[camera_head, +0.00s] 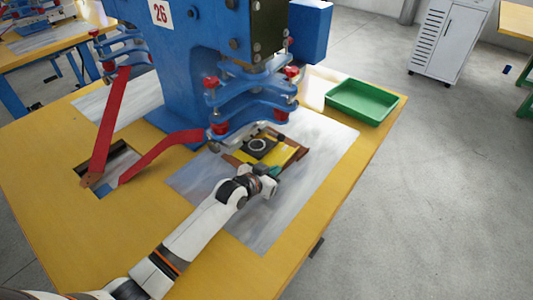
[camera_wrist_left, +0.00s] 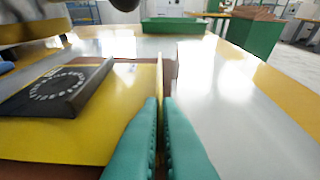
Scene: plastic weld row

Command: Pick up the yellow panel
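The yellow panel (camera_head: 284,154) lies in a brown fixture on the grey metal plate, under the blue press. A dark block with a pale ring (camera_head: 260,146) sits on it. In the left wrist view the panel (camera_wrist_left: 120,125) fills the left half, with a thin upright edge at its right side. My left gripper (camera_head: 273,171) is at the panel's near right side. Its teal fingers (camera_wrist_left: 160,104) are close together, one on each side of that thin edge, and look shut on it. The head view partly hides the fingertips. My right gripper is not in view.
The blue press (camera_head: 190,70) stands over the fixture, with red-knobbed clamps (camera_head: 219,129) just above it. A green tray (camera_head: 362,101) is at the table's back right. Red bars (camera_head: 112,115) are at the left. The metal plate (camera_head: 325,160) is clear to the right.

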